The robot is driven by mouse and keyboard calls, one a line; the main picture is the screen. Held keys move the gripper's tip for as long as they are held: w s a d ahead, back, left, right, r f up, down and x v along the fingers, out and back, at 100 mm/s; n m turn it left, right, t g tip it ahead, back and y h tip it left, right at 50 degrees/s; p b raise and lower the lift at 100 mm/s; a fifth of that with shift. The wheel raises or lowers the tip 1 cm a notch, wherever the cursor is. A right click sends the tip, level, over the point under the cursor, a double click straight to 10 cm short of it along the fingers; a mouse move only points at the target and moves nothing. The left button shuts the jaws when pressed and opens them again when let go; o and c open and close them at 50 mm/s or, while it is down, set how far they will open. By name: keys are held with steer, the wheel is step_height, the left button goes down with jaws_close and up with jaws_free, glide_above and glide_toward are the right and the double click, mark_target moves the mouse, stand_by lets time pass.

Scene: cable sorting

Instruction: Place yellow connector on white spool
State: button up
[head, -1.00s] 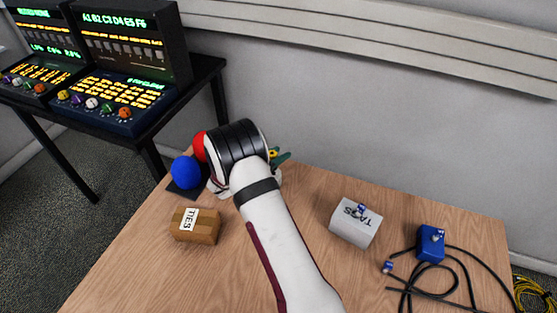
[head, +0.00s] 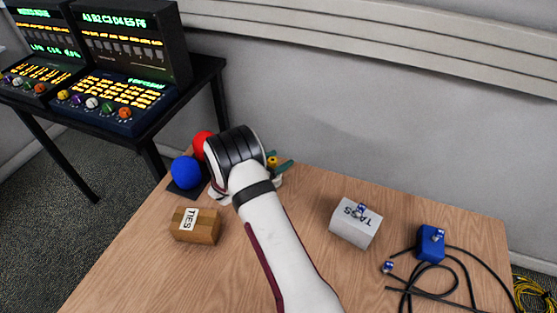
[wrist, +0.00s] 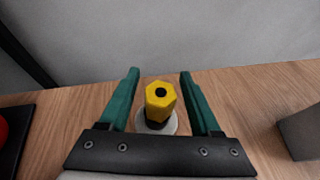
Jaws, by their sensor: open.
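The yellow connector (wrist: 160,98), a hexagonal piece with a dark hole in its end, stands between my fingers in the wrist view. It sits over a pale round disc, which looks like the white spool (wrist: 168,127), with a dark band between them. My gripper (wrist: 159,74) is open, with one green finger on each side of the connector and a visible gap to both. In the head view, a small part of the yellow connector (head: 272,161) shows beside my gripper (head: 282,167). My arm hides most of the spool there.
Red ball (head: 201,144) and blue ball (head: 186,172) stand on a dark base left of my gripper. A brown TIES box (head: 204,228) is in front. A white TAGS box (head: 350,228), a blue box (head: 430,240) and black cables are right. Wall behind.

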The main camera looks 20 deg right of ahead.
steer(key=v, duration=1.2)
steer(key=s+d+r+m+g+y, duration=0.1)
steer(key=s+d+r+m+g, duration=0.3)
steer(key=s+m, duration=0.3)
steer(key=s+d+r+m+g+y, duration=0.1)
steer(key=s+r+m+g, duration=0.2)
steer(key=s+r+m, duration=0.4)
steer(key=s+a+r+m+y, duration=0.1)
steer(key=s+a+m+y, duration=0.4)
steer(key=s, duration=0.5)
steer(key=s+a+m+y, duration=0.6)
steer(key=s+a+m, duration=0.2)
steer(key=s+m, duration=0.1)
steer(key=shift+s+a+r+m+y, duration=0.25)
steer(key=shift+s+r+m+y, duration=0.1)
steer(key=shift+m, duration=0.45)
